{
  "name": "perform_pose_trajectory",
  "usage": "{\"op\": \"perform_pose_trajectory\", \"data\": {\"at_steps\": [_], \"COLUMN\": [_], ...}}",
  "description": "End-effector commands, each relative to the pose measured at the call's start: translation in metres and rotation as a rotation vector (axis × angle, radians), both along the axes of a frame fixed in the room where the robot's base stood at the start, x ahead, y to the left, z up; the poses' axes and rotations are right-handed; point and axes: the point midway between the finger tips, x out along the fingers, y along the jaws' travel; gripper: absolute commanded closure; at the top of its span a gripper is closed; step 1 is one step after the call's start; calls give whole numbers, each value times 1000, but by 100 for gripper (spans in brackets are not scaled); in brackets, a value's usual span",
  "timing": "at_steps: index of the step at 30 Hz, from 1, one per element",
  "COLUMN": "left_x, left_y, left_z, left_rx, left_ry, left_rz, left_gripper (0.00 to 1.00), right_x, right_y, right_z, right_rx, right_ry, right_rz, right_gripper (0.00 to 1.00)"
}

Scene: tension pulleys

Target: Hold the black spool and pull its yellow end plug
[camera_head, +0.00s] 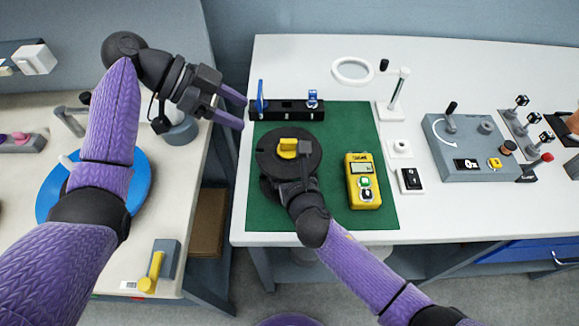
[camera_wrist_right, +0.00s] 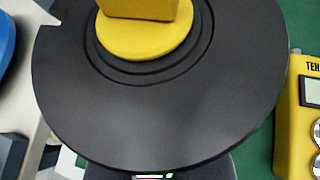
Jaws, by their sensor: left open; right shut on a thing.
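The black spool (camera_head: 268,148) lies face up over the green mat (camera_head: 345,125), and its broad disc fills the right wrist view (camera_wrist_right: 150,120). The yellow end plug (camera_head: 287,148) sits in the disc's centre, and its upright tab shows at the top of the wrist view (camera_wrist_right: 145,35). My right gripper (camera_head: 290,184) is shut on the spool from the near side. Its fingers are hidden under the disc. My left gripper (camera_head: 237,108) is open and empty, left of the mat and apart from the spool and plug.
A yellow tension meter (camera_head: 363,182) lies close to the spool's right. A black rack (camera_head: 285,110) with blue parts stands just behind it. A white post stand (camera_head: 393,108) and a grey control box (camera_head: 468,147) are farther right. A gap separates the two tables.

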Motion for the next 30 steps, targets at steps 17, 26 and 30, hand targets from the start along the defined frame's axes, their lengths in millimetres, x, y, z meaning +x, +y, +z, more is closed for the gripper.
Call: {"op": "perform_pose_trajectory", "data": {"at_steps": [17,26,30], "left_x": [-1,0,0], "left_y": [-59,-84,-89], "left_z": [-10,-71,-82], "left_rx": [509,507,506], "left_ry": [3,2,0], "left_rz": [-2,0,-2], "left_gripper": [0,0,0], "right_x": [0,0,0], "right_y": [0,0,0], "right_z": [0,0,0], "right_rx": [0,0,0], "right_ry": [1,1,1], "right_rz": [0,0,0], "right_gripper": [83,83,83]}}
